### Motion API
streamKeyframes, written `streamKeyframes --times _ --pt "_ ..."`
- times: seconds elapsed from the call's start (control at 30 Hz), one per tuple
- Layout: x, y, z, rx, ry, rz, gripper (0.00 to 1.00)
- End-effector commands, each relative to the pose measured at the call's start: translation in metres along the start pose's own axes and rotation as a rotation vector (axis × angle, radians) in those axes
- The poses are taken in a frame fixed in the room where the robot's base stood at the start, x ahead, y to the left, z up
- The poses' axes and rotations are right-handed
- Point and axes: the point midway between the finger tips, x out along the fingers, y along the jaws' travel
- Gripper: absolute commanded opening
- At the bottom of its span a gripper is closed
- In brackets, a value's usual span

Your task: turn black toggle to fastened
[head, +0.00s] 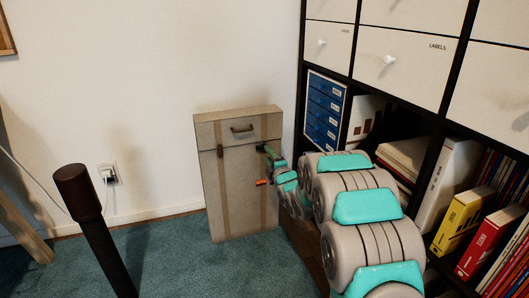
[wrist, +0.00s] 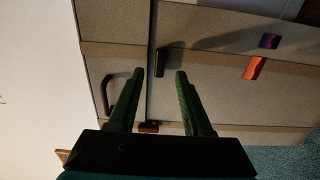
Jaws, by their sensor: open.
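A beige case (head: 239,190) stands upright against the wall, with a lid seam near its top and two tan straps. The black toggle (wrist: 160,62) is a small dark bar on the body side of the seam, lying parallel to it, not across it. A brown toggle (wrist: 148,127) lies across the seam; it also shows in the head view (head: 220,151). My gripper (wrist: 159,73) is open, its green fingers on either side of the black toggle in the picture; contact cannot be told. In the head view my gripper (head: 268,152) is at the case's upper right and hides the black toggle.
The case's handle (wrist: 108,95) is on the lid part. An orange piece (wrist: 254,68) and a purple piece (wrist: 269,41) show on the case's front. A black-framed shelf (head: 436,120) with books stands close on the right. A dark post (head: 91,220) stands at the left.

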Motion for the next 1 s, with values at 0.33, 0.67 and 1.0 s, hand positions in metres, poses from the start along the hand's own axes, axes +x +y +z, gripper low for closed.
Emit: streamKeyframes --times 0.33,0.67,1.0 --pt "0.041 -0.001 -0.001 0.001 0.002 0.001 0.5" --pt "0.047 -0.001 0.0 0.001 0.0 -0.001 0.5" --pt "0.047 -0.001 0.0 0.001 0.0 -0.001 0.16"
